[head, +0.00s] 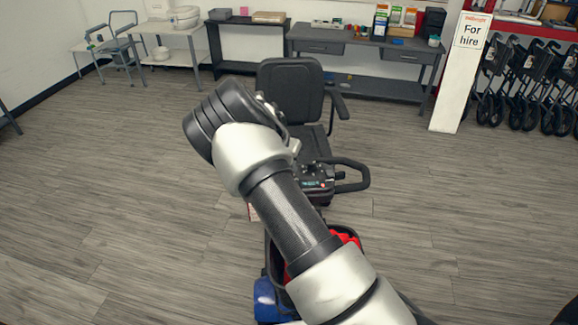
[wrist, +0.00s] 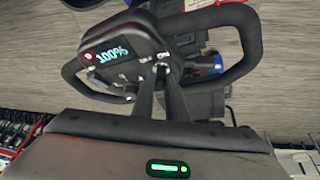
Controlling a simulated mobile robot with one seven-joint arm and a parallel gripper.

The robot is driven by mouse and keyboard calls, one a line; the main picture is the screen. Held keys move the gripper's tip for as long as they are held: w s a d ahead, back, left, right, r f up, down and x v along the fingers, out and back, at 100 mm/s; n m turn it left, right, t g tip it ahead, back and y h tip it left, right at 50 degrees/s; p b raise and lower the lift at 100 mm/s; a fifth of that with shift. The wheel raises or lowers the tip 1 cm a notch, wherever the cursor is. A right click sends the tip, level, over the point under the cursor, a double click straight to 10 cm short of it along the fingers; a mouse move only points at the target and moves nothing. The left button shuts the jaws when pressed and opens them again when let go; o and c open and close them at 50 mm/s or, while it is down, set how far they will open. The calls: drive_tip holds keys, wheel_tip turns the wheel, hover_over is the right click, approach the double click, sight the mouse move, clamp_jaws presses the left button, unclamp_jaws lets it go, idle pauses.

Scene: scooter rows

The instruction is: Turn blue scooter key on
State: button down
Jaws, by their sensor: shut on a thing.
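The blue scooter stands in front of me; its blue body (head: 268,300) shows low in the head view, its black seat (head: 290,88) farther back. Its black console (head: 315,184) carries a loop handlebar (head: 352,176). In the wrist view the console (wrist: 105,62) appears upside down, with a lit "100%" display (wrist: 112,55) and a red light. My gripper (wrist: 159,70) reaches the console edge, its two fingers close together at the key. The gripper is shut on the key, which is mostly hidden between the fingertips. In the head view my arm hides the fingertips.
A basket with red things (head: 345,237) sits at the scooter's front, under my arm. Behind are a grey desk (head: 360,45), a dark shelf (head: 245,45) and a white table (head: 170,35). Folded black walkers (head: 525,85) stand at right. The floor on both sides is clear.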

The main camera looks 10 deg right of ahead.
drive_tip(key=c, duration=1.8)
unclamp_jaws()
drive_tip(key=shift+o, duration=0.2)
drive_tip(key=b+v, duration=0.1)
drive_tip(key=v, duration=1.6)
drive_tip(key=shift+r, duration=0.2)
drive_tip(key=shift+r, duration=0.1)
